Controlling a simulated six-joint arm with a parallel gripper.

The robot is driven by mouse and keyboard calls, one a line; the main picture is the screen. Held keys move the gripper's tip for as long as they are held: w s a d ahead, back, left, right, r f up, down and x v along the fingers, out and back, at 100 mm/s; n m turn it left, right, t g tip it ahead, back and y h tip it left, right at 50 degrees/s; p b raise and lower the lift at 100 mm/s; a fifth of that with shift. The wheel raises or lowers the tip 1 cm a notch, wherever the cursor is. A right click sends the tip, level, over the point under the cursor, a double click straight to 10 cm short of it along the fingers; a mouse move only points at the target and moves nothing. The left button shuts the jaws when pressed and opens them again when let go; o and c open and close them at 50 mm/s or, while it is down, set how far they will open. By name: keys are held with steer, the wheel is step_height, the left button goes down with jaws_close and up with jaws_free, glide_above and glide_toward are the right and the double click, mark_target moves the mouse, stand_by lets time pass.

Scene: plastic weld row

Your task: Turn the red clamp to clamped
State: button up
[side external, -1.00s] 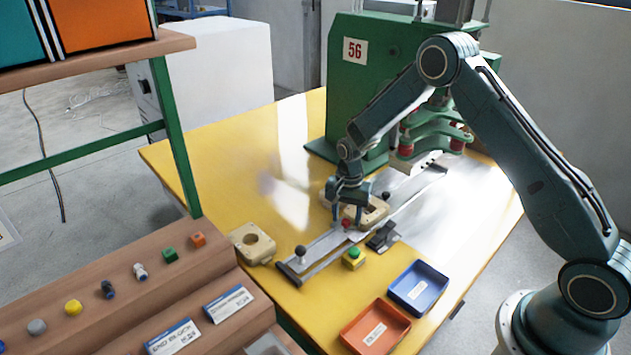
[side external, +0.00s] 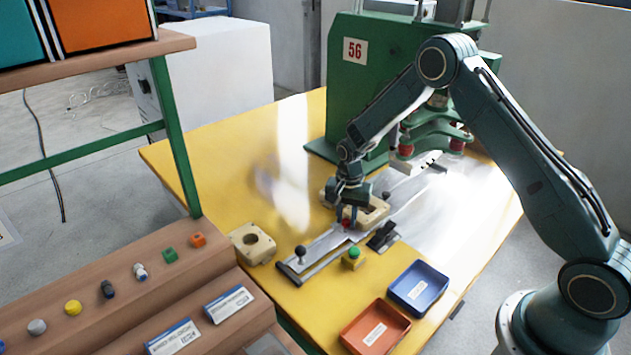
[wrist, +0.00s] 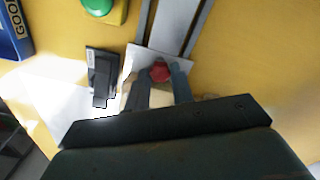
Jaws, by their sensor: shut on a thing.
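The red clamp (side external: 346,224) is a small red knob at the near end of a cream plastic part (side external: 375,212) on the metal slide. In the wrist view the red clamp (wrist: 160,71) shows between the two fingertips. My gripper (side external: 347,217) points down over it and is shut on it. In the wrist view my gripper's fingers (wrist: 162,82) stand on both sides of the red knob. The fingers and palm hide most of the clamp's body, and I cannot tell its turn angle.
The slide (side external: 320,247) has a black-knobbed handle (side external: 301,253) at its near end. A green button box (side external: 354,258), a black device (side external: 383,236), a blue tray (side external: 418,287) and an orange tray (side external: 375,327) lie nearby. The green press (side external: 365,85) stands behind.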

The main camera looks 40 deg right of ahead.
steer(key=n, duration=0.4)
steer(key=shift+n, duration=0.4)
steer(key=n, duration=0.5)
stand_by(0.4)
steer(key=o, duration=1)
